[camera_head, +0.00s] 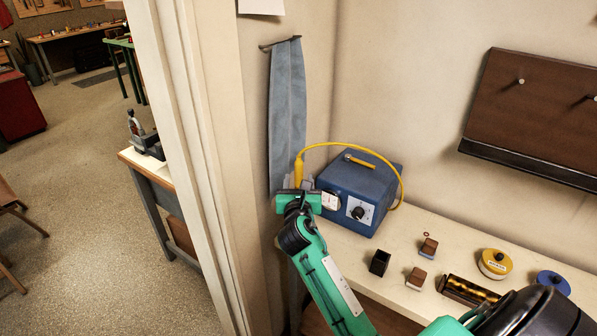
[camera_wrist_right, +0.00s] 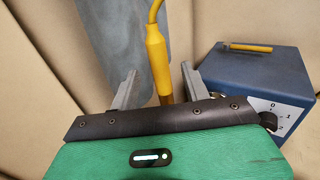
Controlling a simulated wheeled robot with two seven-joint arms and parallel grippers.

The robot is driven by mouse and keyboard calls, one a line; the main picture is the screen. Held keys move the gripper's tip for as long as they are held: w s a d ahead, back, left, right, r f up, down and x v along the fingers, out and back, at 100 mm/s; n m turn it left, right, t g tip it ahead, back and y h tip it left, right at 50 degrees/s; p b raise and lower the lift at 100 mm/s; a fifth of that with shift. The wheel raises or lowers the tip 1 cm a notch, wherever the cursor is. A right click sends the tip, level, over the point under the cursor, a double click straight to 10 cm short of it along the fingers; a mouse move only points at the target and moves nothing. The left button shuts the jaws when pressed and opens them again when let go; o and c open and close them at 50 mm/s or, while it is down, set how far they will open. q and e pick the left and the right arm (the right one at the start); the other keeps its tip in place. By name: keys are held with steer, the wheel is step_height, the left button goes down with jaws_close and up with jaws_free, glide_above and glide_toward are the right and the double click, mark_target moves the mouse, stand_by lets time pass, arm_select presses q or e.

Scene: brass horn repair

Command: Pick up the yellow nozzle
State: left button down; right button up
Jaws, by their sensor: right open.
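The yellow nozzle (camera_head: 298,171) hangs upright on a yellow cable in front of the grey cloth strip, left of the blue box. My right gripper (camera_head: 297,186) is at its lower part. In the right wrist view the nozzle (camera_wrist_right: 156,58) shows between the two grey fingers of my right gripper (camera_wrist_right: 158,82), which are open with a gap on each side. The nozzle's lower end is partly hidden behind the gripper body. I cannot tell how deep it sits between the fingers. My left gripper is not in view.
The blue box (camera_head: 359,190) with a dial stands close right of the gripper on the pale bench (camera_head: 408,232). A grey cloth strip (camera_head: 287,110) hangs behind. Small blocks, a black cup (camera_head: 379,262) and a yellow round tin (camera_head: 495,263) are on the bench. A door frame (camera_head: 200,150) is at left.

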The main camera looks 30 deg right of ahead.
mark_target(299, 172)
steer(key=x, duration=0.2)
steer(key=r+p+x, duration=0.1)
steer(key=shift+w+d, duration=0.15)
steer(key=shift+w, duration=0.2)
steer(key=shift+w+d+f+p, duration=0.2)
steer(key=shift+w+d+p, duration=0.1)
steer(key=shift+w, duration=0.15)
jaws_close()
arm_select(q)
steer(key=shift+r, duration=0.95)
arm_select(e)
steer(key=shift+r, duration=0.1)
